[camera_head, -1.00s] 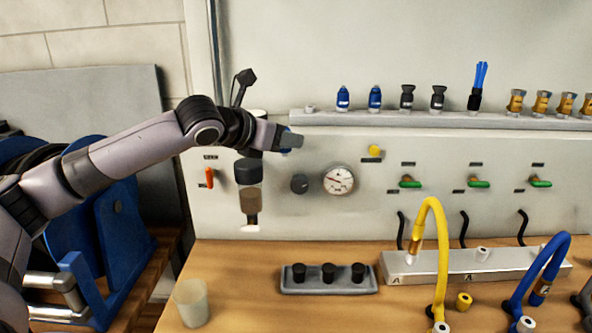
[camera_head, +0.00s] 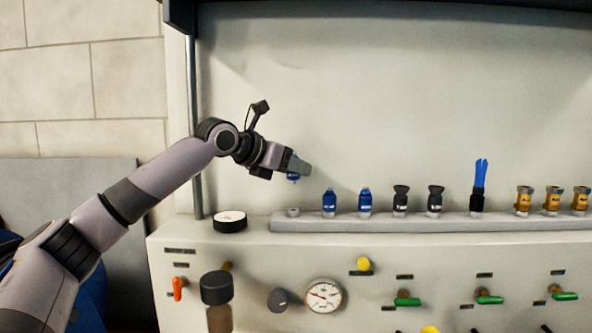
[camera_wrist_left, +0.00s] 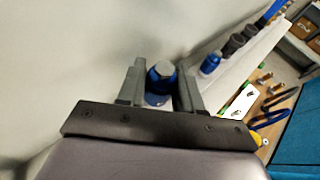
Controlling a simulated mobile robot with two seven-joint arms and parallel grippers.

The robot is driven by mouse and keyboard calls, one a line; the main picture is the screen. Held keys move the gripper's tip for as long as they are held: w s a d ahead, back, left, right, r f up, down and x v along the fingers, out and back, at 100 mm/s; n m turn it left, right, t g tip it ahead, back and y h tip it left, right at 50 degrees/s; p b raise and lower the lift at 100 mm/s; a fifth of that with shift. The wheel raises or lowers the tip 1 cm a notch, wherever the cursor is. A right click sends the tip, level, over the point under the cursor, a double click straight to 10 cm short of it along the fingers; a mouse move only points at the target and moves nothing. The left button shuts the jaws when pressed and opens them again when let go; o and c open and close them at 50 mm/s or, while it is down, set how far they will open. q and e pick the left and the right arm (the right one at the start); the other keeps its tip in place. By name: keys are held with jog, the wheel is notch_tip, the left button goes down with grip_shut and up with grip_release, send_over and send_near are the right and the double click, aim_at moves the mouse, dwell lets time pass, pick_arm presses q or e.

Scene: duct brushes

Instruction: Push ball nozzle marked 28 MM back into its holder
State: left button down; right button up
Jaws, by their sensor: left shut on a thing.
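My left gripper (camera_head: 300,167) is shut on a blue nozzle (camera_head: 293,178), which mostly hides behind the fingers in the head view. In the left wrist view the blue nozzle (camera_wrist_left: 161,77) stands between the two grey fingers, its grey hex end towards the camera. Its marking cannot be read. The gripper is above the left end of the grey rail (camera_head: 350,225). A small empty holder (camera_head: 293,212) on the rail lies below the held nozzle, with a gap between them. My right gripper is out of view.
Two blue nozzles (camera_head: 329,202) stand on the rail just right of the empty holder. Two black nozzles (camera_head: 400,200), a blue brush (camera_head: 478,186) and several brass nozzles (camera_head: 552,201) follow. The wall behind is bare.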

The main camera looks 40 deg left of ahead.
aim_at(288, 178)
pick_arm(q)
jog(key=shift+w+d+f, duration=0.1)
jog(key=shift+f, duration=1.5)
jog(key=shift+f+b, duration=0.4)
jog(key=shift+f, duration=0.9)
jog(key=shift+r+p, duration=0.1)
jog(key=shift+p, duration=0.3)
jog(key=shift+f, duration=0.55)
dwell(0.3)
jog(key=c, duration=0.7)
grip_release()
jog(key=shift+o, duration=0.2)
